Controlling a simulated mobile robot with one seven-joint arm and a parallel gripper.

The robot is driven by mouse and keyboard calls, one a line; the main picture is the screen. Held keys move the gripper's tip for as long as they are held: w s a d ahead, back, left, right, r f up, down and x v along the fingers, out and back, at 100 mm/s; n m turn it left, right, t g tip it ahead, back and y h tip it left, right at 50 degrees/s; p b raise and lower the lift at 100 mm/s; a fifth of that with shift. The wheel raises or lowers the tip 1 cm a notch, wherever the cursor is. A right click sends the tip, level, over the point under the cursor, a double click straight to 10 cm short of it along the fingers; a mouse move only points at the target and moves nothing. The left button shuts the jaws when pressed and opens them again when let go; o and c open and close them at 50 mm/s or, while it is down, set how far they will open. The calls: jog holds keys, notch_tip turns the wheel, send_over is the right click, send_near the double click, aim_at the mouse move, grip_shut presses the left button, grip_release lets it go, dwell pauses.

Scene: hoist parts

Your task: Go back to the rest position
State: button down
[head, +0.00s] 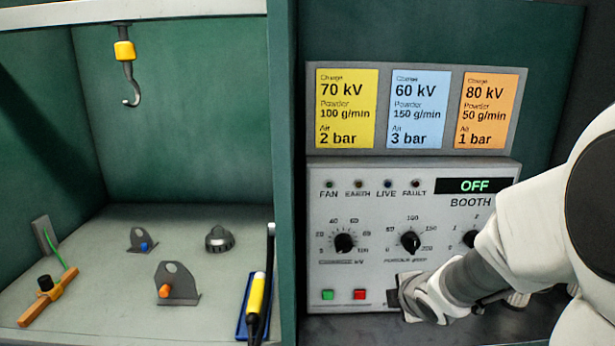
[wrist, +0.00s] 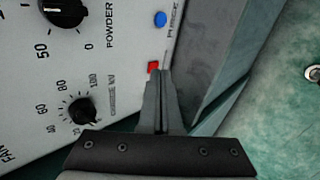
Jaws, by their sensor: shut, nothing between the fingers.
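My gripper (head: 396,298) is low in front of the grey booth control panel (head: 330,210), just right of its red button (head: 360,295). In the wrist view my gripper (wrist: 163,75) is shut and empty, its fingertips beside the red button (wrist: 153,66); I cannot tell whether they touch the panel. A blue button (wrist: 160,18) lies beyond the fingertips there and does not show in the head view. The green button (head: 327,295) is in the clear. The booth display (head: 477,186) reads OFF. My arm hides the panel's lower right part.
Left of the green divider (head: 287,180), a bay holds a hanging hook (head: 130,92), brackets (head: 177,285), a dark round part (head: 219,239), an orange-handled tool (head: 48,297) and a yellow tool (head: 257,293). Setting cards (head: 417,150) stand above the panel. Knobs (head: 345,243) project from it.

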jog(key=s+d+r+m+g+h+p, duration=0.1)
jog(key=s+r+m+h+p, duration=0.2)
jog(key=s+r+m, duration=0.75)
jog(key=s+a+r+m+g+y+p, duration=0.1)
jog(key=s+a+r+m+p, duration=0.1)
jog(key=s+r+m, duration=0.2)
jog(key=s+a+r+m+g+y+p, duration=0.1)
jog(key=s+a+r+m, duration=0.2)
jog(key=s, duration=0.5)
jog(key=shift+s+a+r+m+g+y+p, duration=0.3)
jog(key=shift+s+a+r+m+y+p, duration=0.1)
jog(key=shift+r+m, duration=0.4)
jog(key=shift+d, duration=0.15)
